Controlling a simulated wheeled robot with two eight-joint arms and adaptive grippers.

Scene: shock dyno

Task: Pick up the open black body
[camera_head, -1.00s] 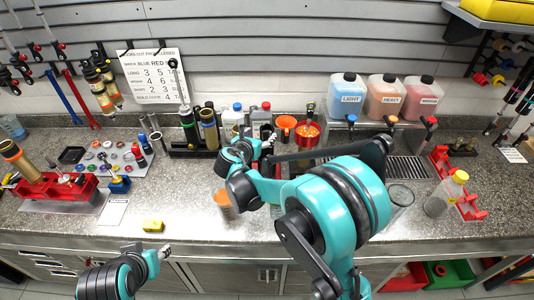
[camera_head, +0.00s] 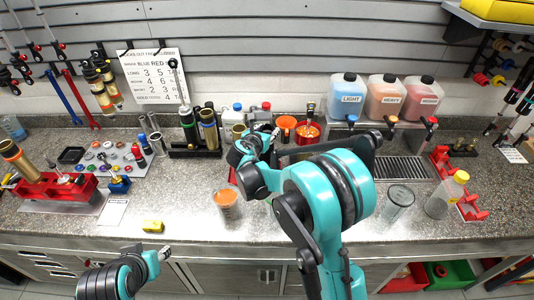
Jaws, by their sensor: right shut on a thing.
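My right gripper (camera_head: 262,138) is over the middle of the bench, partly hidden by its own teal arm. It is shut on what looks like the open black body, whose brass-coloured open rim (camera_head: 238,130) shows just left of the fingers. The lower part of this body is mostly hidden behind my arm. A similar open tube (camera_head: 208,130) stands upright in the black rack to the left, beside a dark capped body (camera_head: 187,122). My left gripper (camera_head: 164,253) is low at the front edge, empty and too small to judge.
An orange-topped clear cup (camera_head: 227,203) and an empty glass (camera_head: 398,200) stand near the front, with a yellow-capped bottle (camera_head: 447,195) at right. A yellow block (camera_head: 153,226) lies at the front left. Jugs (camera_head: 386,96) stand at the back. A red stand (camera_head: 60,188) is at left.

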